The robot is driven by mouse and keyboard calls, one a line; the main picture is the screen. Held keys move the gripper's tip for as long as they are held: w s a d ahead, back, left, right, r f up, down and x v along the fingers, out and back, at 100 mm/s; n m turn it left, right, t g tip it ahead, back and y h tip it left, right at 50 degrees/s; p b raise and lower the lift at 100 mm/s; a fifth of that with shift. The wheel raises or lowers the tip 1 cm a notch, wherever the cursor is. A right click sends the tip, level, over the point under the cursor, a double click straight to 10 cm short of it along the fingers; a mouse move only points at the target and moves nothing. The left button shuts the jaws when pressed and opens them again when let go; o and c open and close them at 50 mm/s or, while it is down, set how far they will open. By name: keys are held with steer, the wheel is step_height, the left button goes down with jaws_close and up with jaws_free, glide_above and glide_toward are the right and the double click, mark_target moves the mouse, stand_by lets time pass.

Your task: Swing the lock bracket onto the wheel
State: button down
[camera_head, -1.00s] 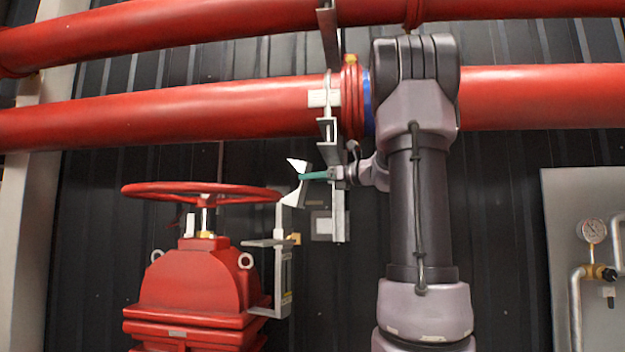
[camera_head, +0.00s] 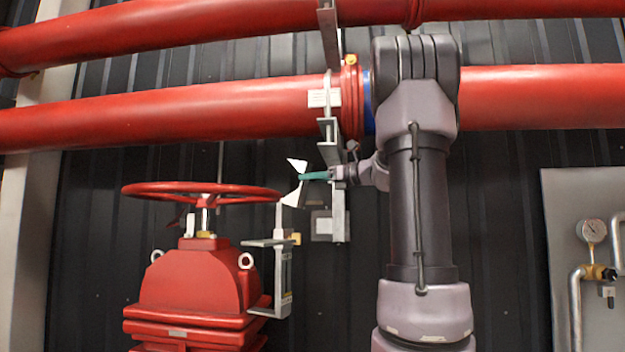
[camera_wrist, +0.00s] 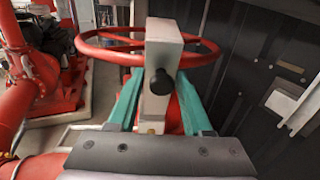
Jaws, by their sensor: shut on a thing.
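The red handwheel (camera_head: 150,189) sits level on top of a red valve (camera_head: 198,275) at the left of the head view. The lock bracket (camera_head: 284,262) is a pale metal frame fixed at the valve's right side, with a white upper part (camera_head: 291,196) beside the wheel's right rim. My gripper (camera_head: 303,176), with teal fingers, is shut on that upper part. In the wrist view the fingers (camera_wrist: 160,85) flank a pale plate (camera_wrist: 162,50) with a dark round knob. The plate overlaps the wheel (camera_wrist: 100,51) behind it; I cannot tell whether they touch.
Two large red pipes (camera_head: 200,117) cross above the wheel, with a metal support (camera_head: 333,140) hanging near my arm. A dark ribbed wall (camera_head: 95,270) stands behind. A grey panel with a gauge (camera_head: 592,230) stands at the far right.

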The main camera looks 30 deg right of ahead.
steer(key=shift+d, duration=0.25)
steer(key=shift+w+a+r+g+h, duration=0.3)
steer(key=shift+w+r+g+h, duration=0.1)
steer(key=shift+r+g, duration=0.25)
steer(key=c, duration=0.6)
jaws_free()
steer(key=shift+d, duration=0.1)
steer(key=v, duration=1)
steer(key=shift+s, duration=0.3)
steer(key=shift+d, duration=0.1)
